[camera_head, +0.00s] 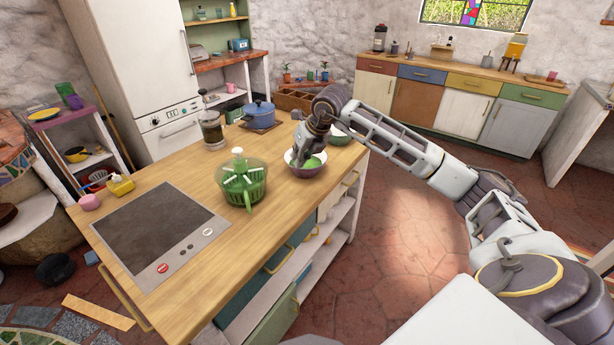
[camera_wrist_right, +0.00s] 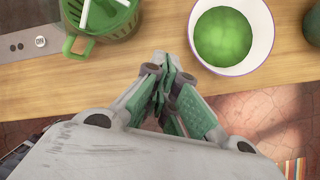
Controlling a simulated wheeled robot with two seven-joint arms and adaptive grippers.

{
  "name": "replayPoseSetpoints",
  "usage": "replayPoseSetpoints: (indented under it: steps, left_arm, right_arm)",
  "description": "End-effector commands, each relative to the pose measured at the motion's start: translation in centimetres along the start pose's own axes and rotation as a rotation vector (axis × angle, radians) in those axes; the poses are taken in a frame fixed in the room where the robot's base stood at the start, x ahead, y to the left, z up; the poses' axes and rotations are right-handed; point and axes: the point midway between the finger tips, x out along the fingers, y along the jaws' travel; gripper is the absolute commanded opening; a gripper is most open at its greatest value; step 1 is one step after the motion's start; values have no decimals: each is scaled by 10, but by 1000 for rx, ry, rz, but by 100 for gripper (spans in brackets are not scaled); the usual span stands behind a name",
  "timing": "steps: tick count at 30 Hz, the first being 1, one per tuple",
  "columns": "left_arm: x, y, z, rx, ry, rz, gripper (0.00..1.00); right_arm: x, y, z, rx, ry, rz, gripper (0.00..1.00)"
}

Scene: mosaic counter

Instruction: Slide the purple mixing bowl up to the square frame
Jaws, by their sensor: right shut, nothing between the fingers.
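The purple mixing bowl (camera_head: 306,172) stands on the wooden counter near its right edge. It is purple outside and white inside, with a round green thing in it. In the wrist view the bowl (camera_wrist_right: 263,38) is at the upper right. My right gripper (camera_head: 300,160) is at the bowl in the head view, partly covering it. In the wrist view its fingers (camera_wrist_right: 168,72) are shut and empty, to the left of the bowl and apart from it in the picture. I cannot make out for certain which thing is the square frame. My left gripper is not in view.
A green salad spinner (camera_head: 242,182) stands left of the bowl. A black cooktop (camera_head: 160,235) lies farther left. Bare counter (camera_head: 262,215) lies near the front edge.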

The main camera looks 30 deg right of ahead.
Motion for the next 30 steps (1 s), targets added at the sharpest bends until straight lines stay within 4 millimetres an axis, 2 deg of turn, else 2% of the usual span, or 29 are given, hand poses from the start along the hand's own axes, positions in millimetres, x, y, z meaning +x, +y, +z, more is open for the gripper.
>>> replayPoseSetpoints:
  steps: [4, 10, 20, 30]
  left_arm:
    - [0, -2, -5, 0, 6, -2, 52]
    - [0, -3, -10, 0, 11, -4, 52]
    - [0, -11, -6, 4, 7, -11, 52]
    - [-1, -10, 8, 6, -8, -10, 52]
  right_arm:
    - [-3, -30, -16, 69, 69, -137, 0]
    - [-9, -49, -40, 175, 163, -239, 0]
    - [-10, -50, -43, 237, 168, -251, 0]
    - [-6, -51, -43, 236, 168, -250, 0]
